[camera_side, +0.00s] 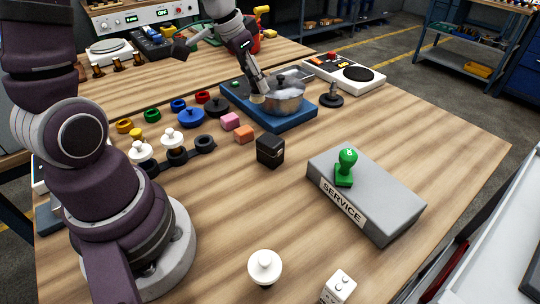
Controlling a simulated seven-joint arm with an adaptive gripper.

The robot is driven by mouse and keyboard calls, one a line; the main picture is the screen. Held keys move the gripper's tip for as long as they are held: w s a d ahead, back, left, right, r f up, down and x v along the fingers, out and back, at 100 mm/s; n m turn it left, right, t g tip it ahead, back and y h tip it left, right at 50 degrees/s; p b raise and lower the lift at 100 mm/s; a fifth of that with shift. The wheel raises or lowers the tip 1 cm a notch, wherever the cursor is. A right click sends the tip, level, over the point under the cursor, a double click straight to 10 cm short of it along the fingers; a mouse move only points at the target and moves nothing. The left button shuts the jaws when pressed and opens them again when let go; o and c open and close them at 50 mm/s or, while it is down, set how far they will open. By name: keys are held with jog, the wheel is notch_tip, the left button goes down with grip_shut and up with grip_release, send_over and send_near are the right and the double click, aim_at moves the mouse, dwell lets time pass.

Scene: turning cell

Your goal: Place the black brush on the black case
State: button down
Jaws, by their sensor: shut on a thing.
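My gripper (258,86) is at the upper middle, pointing down beside a silver pot on a blue base. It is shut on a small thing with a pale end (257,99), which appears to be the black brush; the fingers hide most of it. I cannot tell whether its lower end touches the blue base. The black case (270,151) is a small dark box standing on the wooden table, nearer the camera than my gripper and apart from it. The part of its top that shows is bare.
The silver pot (284,96) stands on the blue base (296,123).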

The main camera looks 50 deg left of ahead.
aim_at(278, 137)
jog(key=d+f, duration=0.1)
jog(key=f, duration=0.1)
jog(key=d+f+m, duration=0.1)
jog(key=f, duration=0.2)
jog(key=d+f+m, duration=0.1)
jog(key=f, duration=0.1)
jog(key=shift+w+d+f+h, duration=0.15)
jog(key=shift+w+d+h, duration=0.1)
jog(key=shift+h, duration=0.15)
jog(key=shift+f, duration=0.15)
jog(key=c, duration=0.8)
grip_release()
jog(key=shift+c, duration=0.2)
jog(key=v, duration=1.2)
jog(key=s+d+r+n+t+y, duration=0.1)
jog(key=s+d+n, duration=0.1)
jog(key=s+d, duration=0.3)
jog(key=s, duration=0.3)
jog(key=shift+d+r+n, duration=0.3)
jog(key=shift+r, duration=0.1)
